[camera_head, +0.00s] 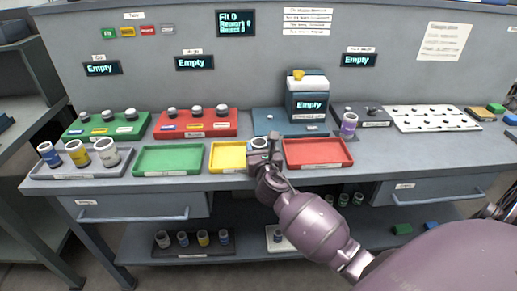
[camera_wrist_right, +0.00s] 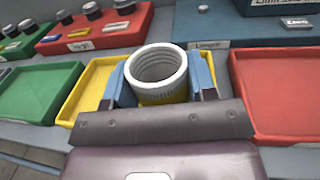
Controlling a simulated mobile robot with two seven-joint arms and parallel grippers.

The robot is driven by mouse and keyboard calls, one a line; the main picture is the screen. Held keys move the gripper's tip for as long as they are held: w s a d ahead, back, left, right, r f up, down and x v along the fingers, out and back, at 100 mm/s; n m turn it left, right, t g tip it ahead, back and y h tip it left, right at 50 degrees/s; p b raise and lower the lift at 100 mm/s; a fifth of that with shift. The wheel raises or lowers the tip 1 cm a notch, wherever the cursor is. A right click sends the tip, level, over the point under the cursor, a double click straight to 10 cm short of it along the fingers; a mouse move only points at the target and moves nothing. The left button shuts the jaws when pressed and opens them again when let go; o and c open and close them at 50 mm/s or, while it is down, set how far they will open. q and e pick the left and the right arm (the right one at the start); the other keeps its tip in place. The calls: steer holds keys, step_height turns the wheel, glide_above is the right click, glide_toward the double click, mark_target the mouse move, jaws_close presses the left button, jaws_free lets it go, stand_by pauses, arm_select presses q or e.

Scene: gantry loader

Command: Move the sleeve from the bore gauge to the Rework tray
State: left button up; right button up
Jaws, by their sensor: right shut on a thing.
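My right gripper (camera_head: 262,158) is shut on a pale grey-white sleeve (camera_wrist_right: 158,70), an open ring held upright between the blue fingertips in the wrist view. In the head view the sleeve (camera_head: 259,143) is small and partly hidden by the gripper. It is over or just above the yellow tray (camera_head: 226,157); the exact height cannot be told. I take this tray for the Rework tray, but its label is hidden. The yellow tray (camera_wrist_right: 87,99) also shows behind the gripper in the wrist view. I cannot tell which bench device is the bore gauge. My left gripper is not in view.
A green tray (camera_head: 168,160) lies left and a red tray (camera_head: 318,153) right of the yellow one. Several sleeves stand in a grey holder (camera_head: 85,172) at far left. A device with an "Empty" display (camera_head: 308,104) stands behind.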

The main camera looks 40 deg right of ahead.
steer(key=o, duration=1.1)
steer(key=shift+f, duration=0.1)
steer(key=shift+o, duration=0.2)
steer(key=shift+s, duration=0.1)
steer(key=v, duration=1.2)
steer(key=s+a+f+m+g+y, duration=0.2)
steer(key=s+f+m, duration=0.7)
steer(key=m, duration=0.6)
steer(key=s+a+f+m+g+y, duration=0.3)
steer(key=s+f+m, duration=0.6)
steer(key=m, duration=0.6)
steer(key=shift+s+a+y+p, duration=0.4)
steer(key=shift+s+y, duration=0.2)
steer(key=shift+y, duration=0.5)
